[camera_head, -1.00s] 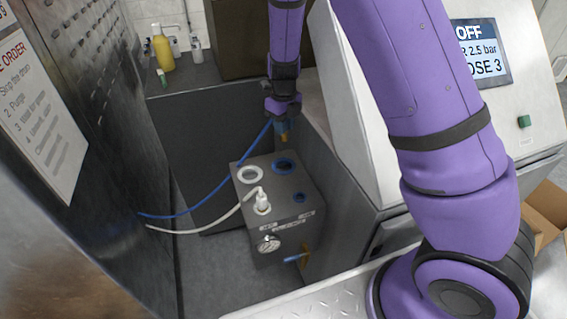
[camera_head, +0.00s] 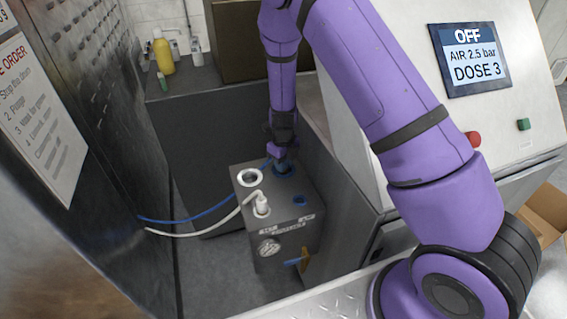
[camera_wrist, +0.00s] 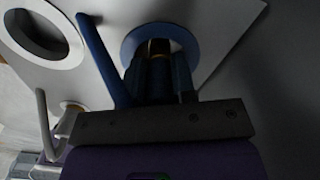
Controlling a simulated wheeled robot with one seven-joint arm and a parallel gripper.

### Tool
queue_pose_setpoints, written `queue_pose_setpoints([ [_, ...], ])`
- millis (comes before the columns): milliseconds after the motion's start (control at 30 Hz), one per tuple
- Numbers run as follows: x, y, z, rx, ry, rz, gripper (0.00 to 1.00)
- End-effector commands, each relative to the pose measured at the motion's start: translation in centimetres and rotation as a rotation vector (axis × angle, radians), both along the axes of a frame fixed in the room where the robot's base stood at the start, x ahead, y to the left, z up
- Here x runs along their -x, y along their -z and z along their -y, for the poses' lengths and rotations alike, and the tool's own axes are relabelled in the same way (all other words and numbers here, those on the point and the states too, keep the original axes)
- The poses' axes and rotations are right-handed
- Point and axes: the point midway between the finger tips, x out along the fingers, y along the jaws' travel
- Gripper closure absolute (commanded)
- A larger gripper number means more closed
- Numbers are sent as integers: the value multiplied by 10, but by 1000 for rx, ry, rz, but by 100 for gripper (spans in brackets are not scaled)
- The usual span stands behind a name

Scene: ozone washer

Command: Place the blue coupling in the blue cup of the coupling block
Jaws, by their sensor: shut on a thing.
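The coupling block (camera_head: 262,221) is a grey box with a white-ringed cup (camera_head: 250,178) and a blue-ringed cup (camera_head: 293,170) on its top. My gripper (camera_head: 283,160) is right over the blue cup, shut on the blue coupling (camera_wrist: 157,72), whose blue hose (camera_head: 213,211) runs off to the left. In the wrist view the coupling's brass end (camera_wrist: 158,47) lies inside the outline of the blue ring (camera_wrist: 134,40). How deep it sits in the cup is hidden by my fingers.
A white coupling (camera_head: 262,202) with a white hose stands in a front port of the block. A small blue port (camera_head: 300,200) is beside it. A gauge (camera_head: 268,248) and a blue-handled valve (camera_head: 296,261) are on the front. The machine (camera_head: 345,190) stands close on the right.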

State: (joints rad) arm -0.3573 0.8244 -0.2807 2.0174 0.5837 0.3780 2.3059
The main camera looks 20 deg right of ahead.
Motion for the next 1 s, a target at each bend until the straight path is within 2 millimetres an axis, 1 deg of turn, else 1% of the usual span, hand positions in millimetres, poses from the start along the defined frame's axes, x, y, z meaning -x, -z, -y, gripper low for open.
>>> queue_pose_setpoints([
  [333, 0, 2, 0, 0, 0, 1, 100],
  [367, 0, 3, 0, 0, 0, 1, 73],
  [400, 0, 2, 0, 0, 0, 1, 64],
  [467, 0, 2, 0, 0, 0, 1, 50],
  [800, 0, 0, 0, 0, -1, 1, 50],
  [867, 0, -5, 0, 0, -1, 1, 50],
  [1000, -1, -25, -1, 0, -3, 3, 50],
])
